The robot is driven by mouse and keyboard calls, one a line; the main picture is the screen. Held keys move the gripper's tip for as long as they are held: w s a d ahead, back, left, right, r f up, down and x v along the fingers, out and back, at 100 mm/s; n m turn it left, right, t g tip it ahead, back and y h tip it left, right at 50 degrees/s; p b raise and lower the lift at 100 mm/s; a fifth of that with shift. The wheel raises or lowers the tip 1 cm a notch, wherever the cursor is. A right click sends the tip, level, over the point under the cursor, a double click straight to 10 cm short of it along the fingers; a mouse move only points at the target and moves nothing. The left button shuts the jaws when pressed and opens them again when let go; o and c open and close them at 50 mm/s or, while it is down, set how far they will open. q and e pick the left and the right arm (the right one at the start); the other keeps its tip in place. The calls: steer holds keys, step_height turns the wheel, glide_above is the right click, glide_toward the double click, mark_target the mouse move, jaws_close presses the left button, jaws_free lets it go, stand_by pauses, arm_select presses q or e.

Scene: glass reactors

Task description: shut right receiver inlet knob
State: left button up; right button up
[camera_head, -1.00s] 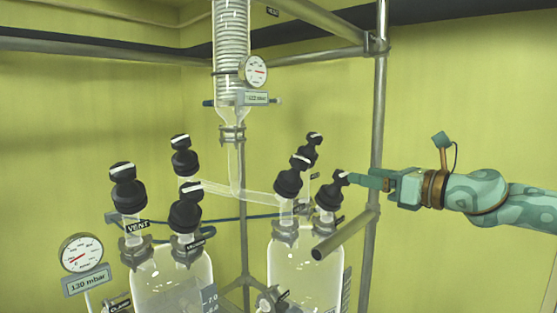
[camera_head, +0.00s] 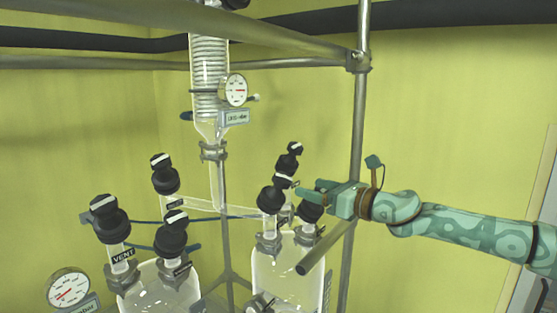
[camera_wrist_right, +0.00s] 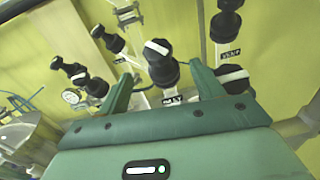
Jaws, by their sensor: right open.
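The right receiver (camera_head: 290,270) is a clear glass vessel with several black valve knobs on its neck: a front-left knob (camera_head: 270,199), a front-right knob (camera_head: 311,209) and a taller rear knob (camera_head: 288,161). I cannot read which label marks the inlet. In the right wrist view, a black knob with a white bar (camera_wrist_right: 160,62) shows between the open fingers (camera_wrist_right: 163,80). I cannot tell whether they touch it. My left gripper is out of view.
The left receiver (camera_head: 160,288) has similar knobs, including one labelled VENT (camera_head: 109,220). A glass condenser (camera_head: 209,75) with a gauge (camera_head: 235,90) hangs above. A metal post (camera_head: 358,115) and a short bar (camera_head: 325,250) stand close to my right arm.

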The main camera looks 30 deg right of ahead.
mark_target(277, 179)
steer(key=w+p, duration=0.1)
steer(key=w+a+p, duration=0.1)
steer(key=p, duration=0.1)
steer(key=w+r+p, duration=0.1)
steer(key=w+p, duration=0.1)
steer(key=shift+a, duration=0.4)
steer(key=x, duration=0.2)
steer(key=p+x, duration=0.1)
steer(key=x, duration=0.1)
steer(key=f+p+x, duration=0.1)
steer(key=x, duration=0.1)
steer(key=shift+w, duration=0.25)
steer(key=shift+w+a+f+p, duration=0.2)
steer(key=shift+w+p, duration=0.1)
steer(key=shift+w, duration=0.15)
steer(key=c, duration=1)
steer(key=shift+r, duration=0.1)
